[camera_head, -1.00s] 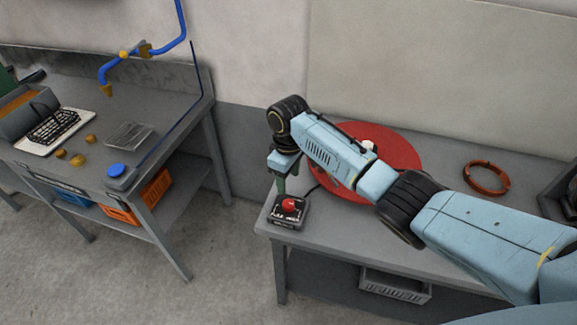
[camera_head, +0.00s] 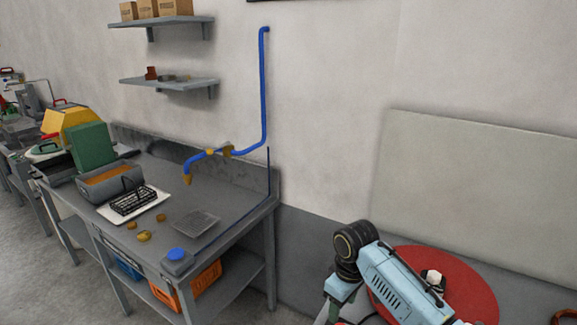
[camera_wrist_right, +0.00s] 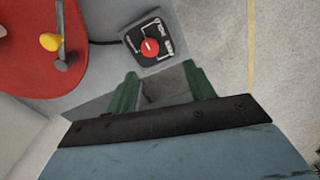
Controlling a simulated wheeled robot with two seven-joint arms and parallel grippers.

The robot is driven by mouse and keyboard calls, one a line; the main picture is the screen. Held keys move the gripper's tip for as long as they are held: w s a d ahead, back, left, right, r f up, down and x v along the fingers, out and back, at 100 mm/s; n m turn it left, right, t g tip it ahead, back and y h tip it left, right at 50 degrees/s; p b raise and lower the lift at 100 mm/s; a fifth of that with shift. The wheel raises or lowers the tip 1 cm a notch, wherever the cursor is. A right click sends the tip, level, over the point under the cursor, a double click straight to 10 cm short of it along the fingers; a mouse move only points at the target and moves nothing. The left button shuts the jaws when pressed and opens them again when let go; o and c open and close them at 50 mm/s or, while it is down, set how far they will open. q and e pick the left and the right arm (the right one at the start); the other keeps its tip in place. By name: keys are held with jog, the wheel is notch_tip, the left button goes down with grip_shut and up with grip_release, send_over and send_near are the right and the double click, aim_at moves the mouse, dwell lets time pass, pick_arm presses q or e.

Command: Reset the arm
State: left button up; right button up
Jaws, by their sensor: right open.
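My right arm (camera_head: 392,285) comes into the head view at the bottom right, in front of the red disc. My right gripper (camera_wrist_right: 163,82) has two green fingers spread apart with nothing between them in the right wrist view. My left gripper is not in view.
A grey workbench (camera_head: 235,220) with a keyboard-like rack (camera_head: 133,201) and blue pipe (camera_head: 264,95) stands left. An orange crate (camera_head: 172,296) is beneath. Floor separates the tables.

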jog(key=s+a+f+m+t+y, duration=0.1)
jog(key=s+f, duration=0.2)
jog(key=s, duration=0.4)
jog(key=s+a+f+m, duration=0.1)
jog(key=s+f, duration=0.2)
jog(key=s, duration=0.5)
jog(key=s+d+r+m+t+h, duration=0.1)
jog(key=s+d+r+m, duration=0.1)
jog(key=s+d, duration=0.45)
jog(key=s+d+r+m+t, duration=0.1)
jog(key=s+d+r+m, duration=0.15)
jog(key=s, duration=0.65)
notch_tip(320, 180, down, 32)
jog(key=s+g+b, duration=0.1)
jog(key=s+b, duration=0.1)
jog(key=b, duration=0.5)
jog(key=s+d+f+b, duration=0.1)
jog(key=s+f+b, duration=0.2)
jog(key=s+f, duration=0.5)
jog(key=s+d+f+g+b, duration=0.1)
jog(key=s+d+f+b, duration=0.1)
jog(key=s+f, duration=0.6)
notch_tip(320, 180, down, 5)
jog(key=shift+s+r+b, duration=0.1)
jog(key=shift+s+b, duration=0.1)
jog(key=shift+b, duration=0.25)
